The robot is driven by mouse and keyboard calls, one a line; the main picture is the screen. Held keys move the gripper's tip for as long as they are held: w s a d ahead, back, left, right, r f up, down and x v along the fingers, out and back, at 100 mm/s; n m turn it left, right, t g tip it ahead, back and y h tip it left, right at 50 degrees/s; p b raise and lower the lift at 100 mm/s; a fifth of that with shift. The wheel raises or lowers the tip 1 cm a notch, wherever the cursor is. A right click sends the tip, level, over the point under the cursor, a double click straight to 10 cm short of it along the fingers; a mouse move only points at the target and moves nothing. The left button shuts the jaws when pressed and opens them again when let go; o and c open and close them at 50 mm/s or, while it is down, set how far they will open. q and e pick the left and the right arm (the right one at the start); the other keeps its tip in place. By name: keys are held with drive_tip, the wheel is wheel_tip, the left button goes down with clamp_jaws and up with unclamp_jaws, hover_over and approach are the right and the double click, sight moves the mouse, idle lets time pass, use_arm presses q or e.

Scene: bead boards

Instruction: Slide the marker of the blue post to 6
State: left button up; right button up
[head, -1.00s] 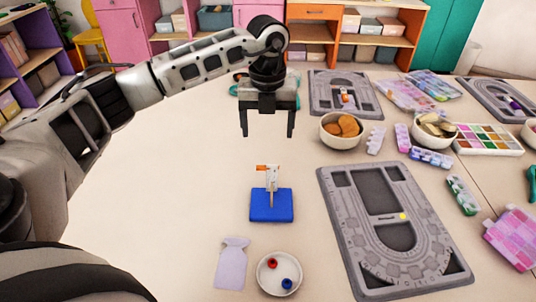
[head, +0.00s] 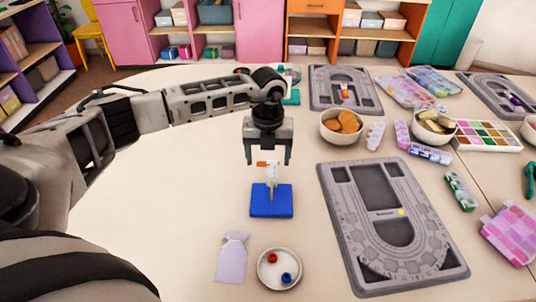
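The blue post's square blue base (head: 271,201) stands on the table left of the large bead board. A thin upright with a white scale plate (head: 272,174) rises from it. An orange marker (head: 262,164) sticks out to the left near the top of the plate. The numbers are too small to read. My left gripper (head: 267,162) points down, open, with its fingertips at about the height of the marker in the picture. I cannot tell whether the fingers touch the post. My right gripper is not in view.
A white dish (head: 279,269) with red and blue beads and a pale lilac pouch (head: 232,258) lie in front of the post. A grey bead board (head: 335,205) lies to the right. Bowls (head: 341,127) stand farther back. The table left of the post is clear.

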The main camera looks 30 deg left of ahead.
use_arm(q)
drive_tip(key=c, duration=0.8)
drive_tip(key=shift+f, duration=0.1)
drive_tip(key=shift+f+b, duration=0.55)
drive_tip(key=shift+f, duration=0.1)
drive_tip(key=shift+f+b, duration=0.5)
drive_tip(key=shift+f, duration=0.2)
drive_tip(key=o, duration=1)
